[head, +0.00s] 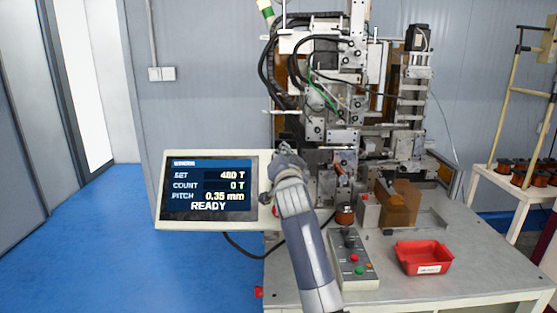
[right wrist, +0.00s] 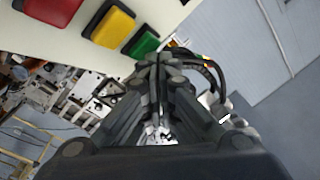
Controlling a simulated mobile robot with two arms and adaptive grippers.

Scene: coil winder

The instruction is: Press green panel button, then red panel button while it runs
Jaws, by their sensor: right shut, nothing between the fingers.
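The white control panel (head: 162,222) has a lit screen (head: 208,188) reading SET 480 T, COUNT 0 T, PITCH 0.35 mm, READY. In the right wrist view its square buttons run in a row: the red button (right wrist: 50,10), the yellow button (right wrist: 113,27) and the green button (right wrist: 145,42). My right gripper (head: 279,165) is at the panel's right edge and covers most of the buttons in the head view. In the right wrist view its shut, empty fingertips (right wrist: 157,62) are close to the green button; I cannot tell whether they touch. My left gripper is out of view.
The winding machine (head: 335,90) stands behind my right arm. A small button box (head: 352,262) and a red tray (head: 424,257) are on the bench (head: 480,285). A rack (head: 505,190) with several coils is at the right. The blue floor at left is clear.

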